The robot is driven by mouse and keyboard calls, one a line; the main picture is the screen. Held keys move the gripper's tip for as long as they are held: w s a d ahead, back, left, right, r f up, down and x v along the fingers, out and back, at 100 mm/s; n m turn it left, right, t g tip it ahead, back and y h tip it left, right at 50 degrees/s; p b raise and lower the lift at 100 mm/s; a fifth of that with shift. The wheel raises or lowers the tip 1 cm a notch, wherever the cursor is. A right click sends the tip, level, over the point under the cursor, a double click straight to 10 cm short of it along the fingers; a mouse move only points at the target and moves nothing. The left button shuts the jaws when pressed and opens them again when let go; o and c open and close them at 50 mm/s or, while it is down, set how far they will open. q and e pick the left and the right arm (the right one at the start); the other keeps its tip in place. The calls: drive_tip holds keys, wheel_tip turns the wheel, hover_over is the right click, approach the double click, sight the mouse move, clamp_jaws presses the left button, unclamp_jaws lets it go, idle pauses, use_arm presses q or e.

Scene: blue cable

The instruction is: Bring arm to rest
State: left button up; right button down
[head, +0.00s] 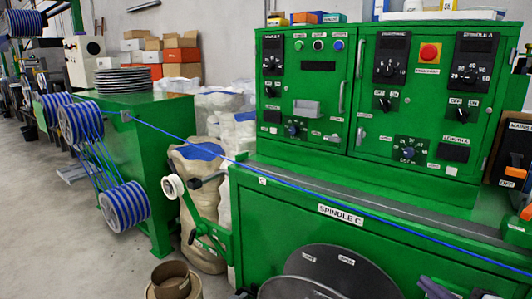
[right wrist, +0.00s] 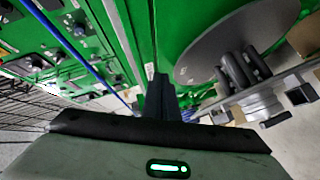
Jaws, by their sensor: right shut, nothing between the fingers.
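My right gripper (right wrist: 160,92) shows in the right wrist view, with its dark fingers together and nothing between them. It points toward the green machine (head: 250,200) and is apart from the blue cable. The blue cable (head: 320,187) runs in the head view from the striped reels at the left, across the machine's front, to the right edge. It also shows in the right wrist view (right wrist: 70,45), left of the fingers. In the head view, small dark parts at the bottom right edge are too cut off to tell clearly. My left gripper is not in view.
A control cabinet (head: 385,80) with knobs and a red button stands on the machine. A dark round disc (head: 345,268) is at its lower front and also shows right of the fingers (right wrist: 235,45). A small white pulley (head: 172,187) sticks out at the left. Open floor (head: 75,235) lies left.

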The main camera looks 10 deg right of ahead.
drive_tip(key=s+a+f+m+g, duration=0.25)
drive_tip(key=s+a+f, duration=0.25)
drive_tip(key=f, duration=0.4)
drive_tip(key=s+a+f+m+g, duration=0.2)
drive_tip(key=s+a+f+m, duration=0.25)
drive_tip(key=f, duration=0.55)
drive_tip(key=s+a+f+m+g+y, duration=0.1)
drive_tip(key=s+a+f, duration=0.3)
drive_tip(key=a, duration=0.4)
drive_tip(key=s+a+f+m+g+y, duration=0.1)
drive_tip(key=s+a+f+m+y, duration=0.1)
drive_tip(key=a, duration=0.6)
drive_tip(key=s+f+m, duration=0.1)
drive_tip(key=s+f, duration=0.1)
drive_tip(key=s, duration=0.1)
drive_tip(key=shift+s+f, duration=0.15)
drive_tip(key=shift+f, duration=0.1)
drive_tip(key=c, duration=2.5)
unclamp_jaws()
